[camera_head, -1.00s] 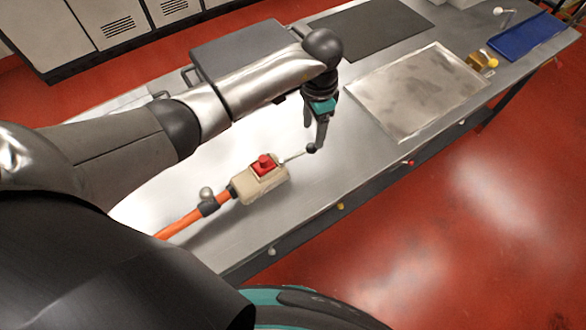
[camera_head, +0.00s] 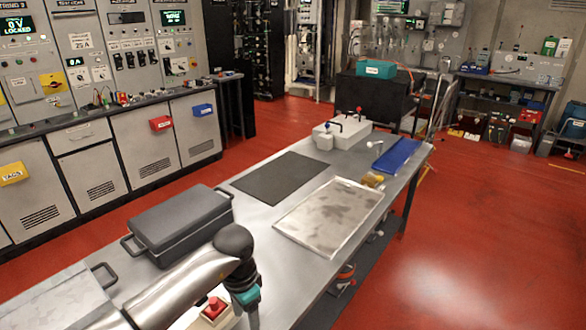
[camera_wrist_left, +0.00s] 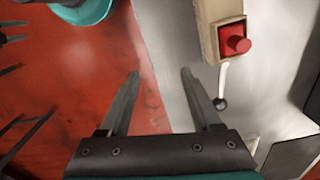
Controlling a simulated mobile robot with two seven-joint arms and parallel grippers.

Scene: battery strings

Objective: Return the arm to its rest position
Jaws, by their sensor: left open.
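My left arm comes in from the bottom left of the head view and reaches over the steel bench (camera_head: 270,245). Its gripper hangs down at the bottom edge of that view, with the fingers mostly cut off. In the left wrist view my left gripper (camera_wrist_left: 160,74) is open, with nothing between its two dark fingers. Its fingers point past the bench edge, beside a beige box with a red button (camera_wrist_left: 238,45). A lever with a black knob (camera_wrist_left: 221,103) stands near the right finger, apart from it. The red button (camera_head: 213,306) also shows beside my arm in the head view.
A dark grey case (camera_head: 178,222) stands close behind my forearm. A black mat (camera_head: 281,178), a metal tray (camera_head: 376,188), a blue tray (camera_head: 398,155) and a white box (camera_head: 343,131) lie farther along the bench. Control cabinets (camera_head: 144,142) line the left; red floor is open at right.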

